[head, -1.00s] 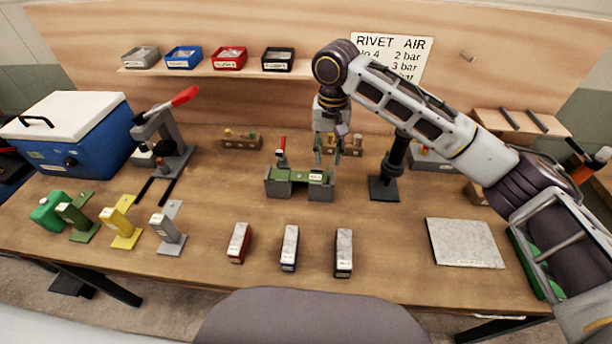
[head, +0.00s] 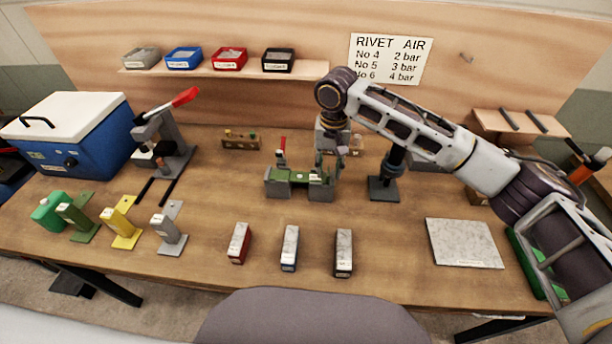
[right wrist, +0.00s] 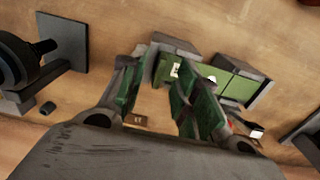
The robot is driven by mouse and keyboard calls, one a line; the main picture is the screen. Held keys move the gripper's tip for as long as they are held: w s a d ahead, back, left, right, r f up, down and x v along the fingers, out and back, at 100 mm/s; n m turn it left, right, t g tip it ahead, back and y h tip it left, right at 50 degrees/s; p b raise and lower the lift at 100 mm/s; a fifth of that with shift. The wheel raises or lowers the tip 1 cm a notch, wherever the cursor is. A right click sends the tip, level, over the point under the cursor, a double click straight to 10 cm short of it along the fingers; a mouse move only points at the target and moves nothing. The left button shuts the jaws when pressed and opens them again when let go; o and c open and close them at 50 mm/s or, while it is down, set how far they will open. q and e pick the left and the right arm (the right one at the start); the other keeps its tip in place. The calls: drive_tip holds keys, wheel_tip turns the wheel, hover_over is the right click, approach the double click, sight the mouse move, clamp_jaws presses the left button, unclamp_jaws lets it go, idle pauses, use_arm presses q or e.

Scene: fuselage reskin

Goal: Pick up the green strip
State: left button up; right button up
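The green strip (head: 298,176) lies across a grey fixture (head: 321,193) with two end blocks, near the middle of the bench. A small white label shows near its right end. My right gripper (head: 328,168) is low over the right end of the strip and fixture, pointing down. In the right wrist view my right gripper (right wrist: 164,68) has its two fingers spread, and part of the green strip (right wrist: 228,84) shows beyond and beside the right finger. The fingers hide part of the strip, and I cannot tell whether they touch it. My left gripper is out of view.
A red-handled clamp (head: 281,152) stands behind the fixture. A dark post stand (head: 386,181) is close to its right. Several labelled blocks (head: 290,248) stand in front. A pale plate (head: 464,243) lies at right. Bench between fixture and blocks is clear.

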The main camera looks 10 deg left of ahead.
drive_tip(key=shift+f, duration=1)
clamp_jaws()
